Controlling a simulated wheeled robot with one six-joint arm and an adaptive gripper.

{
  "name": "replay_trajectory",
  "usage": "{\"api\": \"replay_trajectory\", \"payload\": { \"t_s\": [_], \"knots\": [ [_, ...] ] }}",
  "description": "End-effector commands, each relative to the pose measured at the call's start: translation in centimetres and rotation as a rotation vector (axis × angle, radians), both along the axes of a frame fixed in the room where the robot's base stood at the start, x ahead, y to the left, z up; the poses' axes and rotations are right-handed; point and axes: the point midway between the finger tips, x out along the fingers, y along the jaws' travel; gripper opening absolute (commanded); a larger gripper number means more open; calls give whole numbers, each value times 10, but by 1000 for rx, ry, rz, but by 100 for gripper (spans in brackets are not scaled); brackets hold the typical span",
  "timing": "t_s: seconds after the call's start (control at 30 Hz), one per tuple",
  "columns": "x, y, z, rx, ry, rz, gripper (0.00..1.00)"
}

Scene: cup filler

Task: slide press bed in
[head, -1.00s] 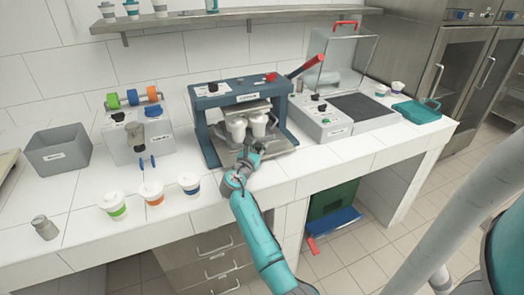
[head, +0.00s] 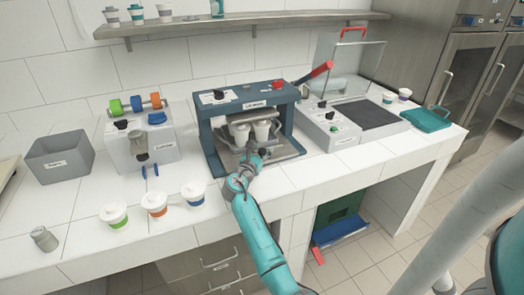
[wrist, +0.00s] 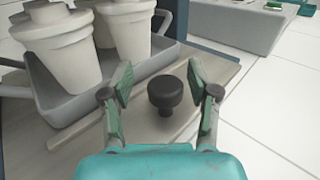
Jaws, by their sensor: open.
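The press (head: 203,135) is a dark blue frame on the counter with a red lever (head: 315,73) at its upper right. Its bed is a flat plate (wrist: 205,75) bearing a grey tray (wrist: 150,68) with white lidded cups (wrist: 65,60); two cups (head: 262,130) show in the head view, partly under the press top. A black round knob (wrist: 165,92) stands at the plate's front. My gripper (wrist: 160,80) is open, its fingers on either side of the knob with visible gaps. In the head view my gripper (head: 253,158) is at the bed's front and hides the knob.
A grey-white machine with a clear cover (head: 345,65) stands right of the press, with a teal tray (head: 427,119) beyond. Left are a dispenser (head: 140,140), a grey bin (head: 60,157) and several lidded cups (head: 155,205) along the front.

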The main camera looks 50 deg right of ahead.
Motion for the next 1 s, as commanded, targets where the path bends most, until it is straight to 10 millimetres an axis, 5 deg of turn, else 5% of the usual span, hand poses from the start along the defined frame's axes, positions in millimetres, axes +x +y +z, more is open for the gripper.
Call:
{"api": "replay_trajectory", "payload": {
  "t_s": [0.27, 0.7, 1.0],
  "knots": [
    [-2, 6, -1, 0, 1, -1, 60],
    [-19, 82, -1, 0, 2, 2, 60],
    [-27, 113, -1, 0, 0, 0, 60]
  ]
}}
